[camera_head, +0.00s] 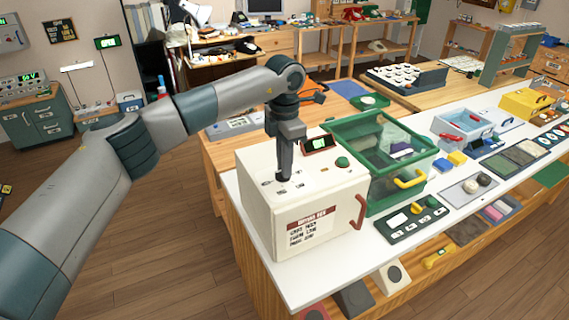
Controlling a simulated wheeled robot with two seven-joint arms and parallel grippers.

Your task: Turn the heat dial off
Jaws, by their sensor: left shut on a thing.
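A white box (258,214) with a red side handle (360,211) and a red-headed label (311,222) stands at the near left end of the white counter. My left gripper (283,178) points straight down onto the left part of its top. It is shut on a small dark knob there, which I take to be the heat dial; the fingers mostly hide it, and its pointer cannot be read. Small dark marks show on the panel around the fingertips. A green button (342,162) and a small red-framed display (319,143) are also on the top. My right gripper is not in view.
A green clear-sided bin (376,204) with a yellow handle (411,180) stands close to the right of the box. A dark button panel (411,219) and a grey tray (470,189) lie farther right. Bare counter (345,267) shows in front of the box.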

